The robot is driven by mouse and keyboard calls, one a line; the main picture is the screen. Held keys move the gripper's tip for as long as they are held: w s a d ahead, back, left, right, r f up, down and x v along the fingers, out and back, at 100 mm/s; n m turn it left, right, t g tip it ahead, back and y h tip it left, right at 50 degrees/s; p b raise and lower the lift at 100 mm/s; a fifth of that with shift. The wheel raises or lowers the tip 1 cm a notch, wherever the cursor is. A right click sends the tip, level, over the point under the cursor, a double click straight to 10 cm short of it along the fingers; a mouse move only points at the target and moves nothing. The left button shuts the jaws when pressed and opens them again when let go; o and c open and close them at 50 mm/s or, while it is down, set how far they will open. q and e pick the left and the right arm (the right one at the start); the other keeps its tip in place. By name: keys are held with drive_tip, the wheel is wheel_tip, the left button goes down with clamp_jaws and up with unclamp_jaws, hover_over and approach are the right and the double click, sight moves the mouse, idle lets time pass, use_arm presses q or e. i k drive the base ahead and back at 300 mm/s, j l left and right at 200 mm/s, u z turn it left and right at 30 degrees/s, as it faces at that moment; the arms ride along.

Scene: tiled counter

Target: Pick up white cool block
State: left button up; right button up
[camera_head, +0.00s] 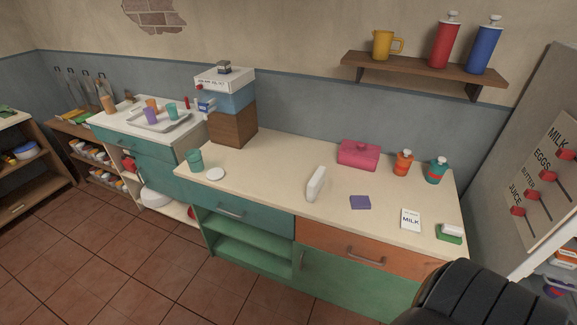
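A white block (316,184) stands upright on one narrow side on the cream counter (265,190), near the middle of its length. It leans or is turned slightly to the right. A smaller white piece (453,230) lies on a green base (447,238) at the counter's right front corner. I cannot tell from the picture which white piece is the cool block. Neither of my grippers is in view, and nothing is touching the upright block.
A purple square (360,202), a white milk card (410,219), a pink box (359,153), an orange bottle (403,162) and a teal bottle (436,170) stand around it. A dark ribbed shape (470,295) covers the lower right.

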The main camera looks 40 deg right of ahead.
sight(316, 182)
drive_tip(key=i+j+z, duration=0.8)
drive_tip(key=i+j, duration=0.1)
